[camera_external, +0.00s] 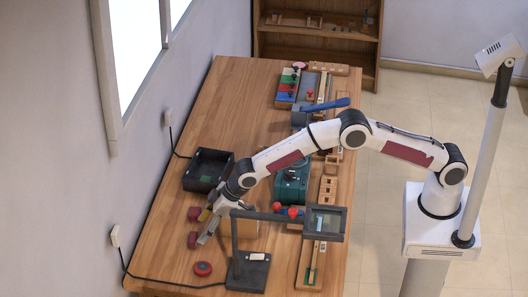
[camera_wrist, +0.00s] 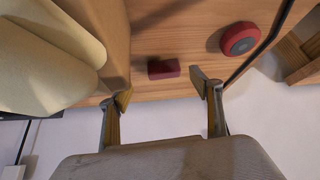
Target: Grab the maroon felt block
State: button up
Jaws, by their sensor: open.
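A small maroon block (camera_wrist: 163,69) lies on the wooden table in the wrist view, ahead of my gripper (camera_wrist: 165,91) and between the lines of its two fingers. The fingers are apart, with nothing held between them. In the external view two small maroon pieces show near the table's left side, one farther back (camera_external: 194,213) and one nearer the front (camera_external: 192,239). My gripper (camera_external: 204,225) is close to the right of both, its fingers spread. I cannot tell from this view whether a fingertip touches either piece.
A round red object (camera_external: 203,268) sits on the table toward the front; it also shows in the wrist view (camera_wrist: 240,38). A black open tray (camera_external: 208,170) is behind my gripper. A magnifier stand's dark base (camera_external: 248,270) is at front right. A wooden block (camera_wrist: 90,40) stands beside the left finger.

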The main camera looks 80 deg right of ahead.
aim_at(196, 237)
jog(key=shift+w+a+f, duration=0.25)
jog(key=shift+w+f, duration=0.1)
jog(key=shift+f, duration=0.2)
jog(key=shift+w+a+f, duration=0.25)
jog(key=shift+w+f, duration=0.1)
jog(key=shift+f, duration=0.15)
jog(key=shift+x, duration=1.1)
jog(key=c, duration=0.9)
